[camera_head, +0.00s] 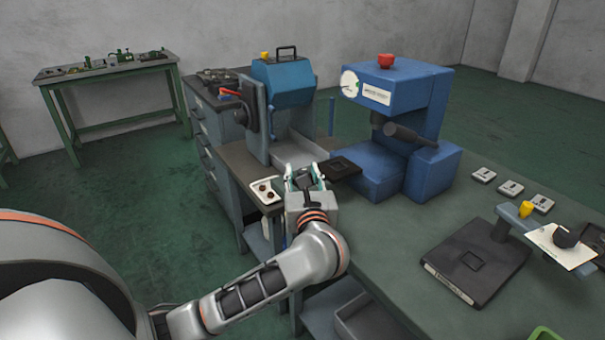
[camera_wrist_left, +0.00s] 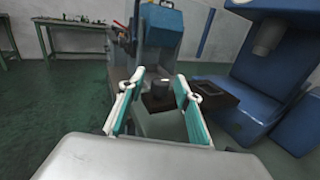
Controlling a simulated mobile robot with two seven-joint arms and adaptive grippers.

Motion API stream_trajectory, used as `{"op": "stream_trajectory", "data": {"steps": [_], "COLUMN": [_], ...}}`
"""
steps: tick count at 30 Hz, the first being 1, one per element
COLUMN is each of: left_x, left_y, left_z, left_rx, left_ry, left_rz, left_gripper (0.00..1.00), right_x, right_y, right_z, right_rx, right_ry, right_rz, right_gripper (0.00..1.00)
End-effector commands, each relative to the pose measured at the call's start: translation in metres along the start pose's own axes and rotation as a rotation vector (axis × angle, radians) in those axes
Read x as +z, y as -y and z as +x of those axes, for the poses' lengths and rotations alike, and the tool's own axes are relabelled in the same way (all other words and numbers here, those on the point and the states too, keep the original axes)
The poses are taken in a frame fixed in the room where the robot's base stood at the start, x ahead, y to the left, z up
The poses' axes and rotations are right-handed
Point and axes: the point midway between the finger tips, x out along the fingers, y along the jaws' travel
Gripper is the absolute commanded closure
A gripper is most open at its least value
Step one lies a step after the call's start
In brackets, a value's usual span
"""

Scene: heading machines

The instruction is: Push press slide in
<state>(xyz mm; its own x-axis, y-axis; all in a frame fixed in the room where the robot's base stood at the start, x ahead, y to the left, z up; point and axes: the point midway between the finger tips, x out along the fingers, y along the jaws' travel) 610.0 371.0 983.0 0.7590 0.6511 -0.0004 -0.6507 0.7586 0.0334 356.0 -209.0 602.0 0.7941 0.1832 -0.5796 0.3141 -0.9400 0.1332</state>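My left gripper (camera_head: 304,176) is open at the front of a grey machine with a blue hood (camera_head: 283,82). Its two teal-and-white fingers also show spread apart in the left wrist view (camera_wrist_left: 160,82). A pale slide bed (camera_head: 298,152) runs out of this machine toward the fingers. Between the fingers, in the left wrist view, is a small dark block with a grey round part (camera_wrist_left: 160,93); I cannot tell whether the fingers touch it. A flat dark plate (camera_head: 340,168) lies just right of the fingers. My right gripper is not in view.
A blue press (camera_head: 400,95) with a red knob stands right of the gripper. A white panel with dark knobs (camera_head: 265,190) is at left. A dark flat box (camera_head: 475,262) and a yellow-knobbed fixture (camera_head: 525,210) are on the green bench at right.

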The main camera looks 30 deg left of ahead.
Motion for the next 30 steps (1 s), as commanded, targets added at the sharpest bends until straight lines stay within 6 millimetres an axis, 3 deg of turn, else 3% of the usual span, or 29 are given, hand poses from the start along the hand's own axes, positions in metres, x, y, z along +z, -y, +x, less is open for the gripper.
{"op": "stream_trajectory", "data": {"steps": [2, 5, 6, 14, 24, 30], "left_x": [0.0, 0.0, 0.0, -0.001, -0.004, 0.0], "left_y": [0.0, 0.0, 0.0, 0.01, 0.085, 0.113], "left_z": [0.0, 0.0, 0.0, 0.005, 0.043, 0.058], "left_rx": [0.0, 0.0, 0.0, 0.001, 0.001, 0.001], "left_ry": [0.0, 0.0, 0.0, 0.0, -0.005, -0.002], "left_rz": [0.0, 0.0, 0.0, -0.002, 0.001, 0.003], "left_gripper": [0.72, 0.97, 1.0, 1.0, 1.0, 1.0], "right_x": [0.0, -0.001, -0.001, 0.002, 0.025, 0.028], "right_y": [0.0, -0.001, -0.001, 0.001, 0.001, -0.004], "right_z": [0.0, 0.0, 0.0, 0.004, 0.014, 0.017], "right_rx": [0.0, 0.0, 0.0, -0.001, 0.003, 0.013], "right_ry": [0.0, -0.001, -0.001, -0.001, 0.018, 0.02], "right_rz": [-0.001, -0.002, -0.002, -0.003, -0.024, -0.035], "right_gripper": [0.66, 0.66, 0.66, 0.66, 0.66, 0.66]}}
